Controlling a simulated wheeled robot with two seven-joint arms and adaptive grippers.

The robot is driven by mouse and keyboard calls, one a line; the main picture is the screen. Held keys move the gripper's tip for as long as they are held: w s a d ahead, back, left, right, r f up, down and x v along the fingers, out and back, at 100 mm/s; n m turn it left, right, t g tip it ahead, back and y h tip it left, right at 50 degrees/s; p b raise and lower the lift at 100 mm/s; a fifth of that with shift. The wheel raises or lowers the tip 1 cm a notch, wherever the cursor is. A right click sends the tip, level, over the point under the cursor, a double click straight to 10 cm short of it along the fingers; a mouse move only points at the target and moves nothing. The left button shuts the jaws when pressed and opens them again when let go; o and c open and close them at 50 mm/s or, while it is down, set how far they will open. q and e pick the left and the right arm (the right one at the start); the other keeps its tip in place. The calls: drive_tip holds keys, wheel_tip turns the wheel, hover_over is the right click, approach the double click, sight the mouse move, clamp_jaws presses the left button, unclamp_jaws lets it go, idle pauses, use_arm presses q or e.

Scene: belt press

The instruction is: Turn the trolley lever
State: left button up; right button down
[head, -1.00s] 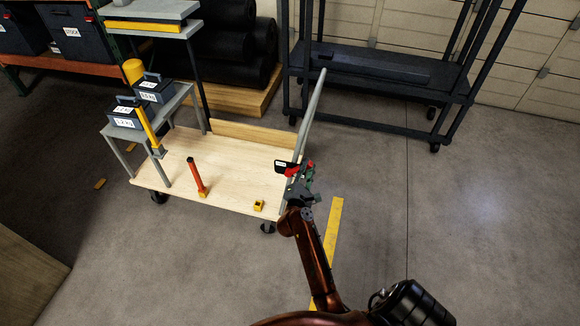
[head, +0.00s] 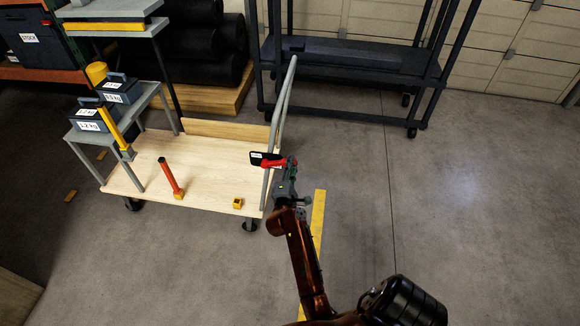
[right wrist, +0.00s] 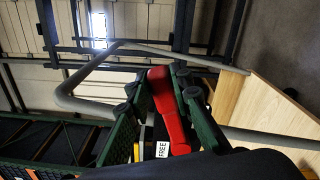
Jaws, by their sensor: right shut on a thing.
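The trolley (head: 210,165) has a pale wooden deck and a grey tube handle (head: 279,120) at its right end. A red lever (head: 276,162) sits by this handle, next to a dark plate (head: 258,155) with a white label. My right gripper (head: 287,170) is at the lever. In the right wrist view the red lever (right wrist: 168,110) lies between the dark green fingers (right wrist: 160,100), which are shut on it. A label reading FREE (right wrist: 162,149) shows just below the lever. The fingers partly hide the lever. My left gripper is not in view.
A grey stand (head: 158,92) at left holds labelled weights (head: 121,88). A dark rack (head: 350,60) stands behind. The floor at right is clear, with a yellow stripe (head: 318,215).

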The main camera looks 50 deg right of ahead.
drive_tip(key=shift+s+d+f+g, duration=0.3)
drive_tip(key=shift+s+d+f, duration=0.05)
drive_tip(key=shift+s+d, duration=0.15)
drive_tip(key=c, duration=1.9)
unclamp_jaws()
drive_tip(key=shift+s+r, duration=0.1)
drive_tip(key=shift+s, duration=0.05)
drive_tip(key=shift+c, duration=0.2)
drive_tip(key=shift+o, duration=1.1)
drive_tip(key=shift+w+a, duration=0.1)
drive_tip(key=shift+w, duration=0.1)
drive_tip(key=shift+w+a+r, duration=0.1)
drive_tip(key=shift+a, duration=0.05)
wheel_tip(320, 180, up, 10)
drive_tip(key=shift+c, duration=0.2)
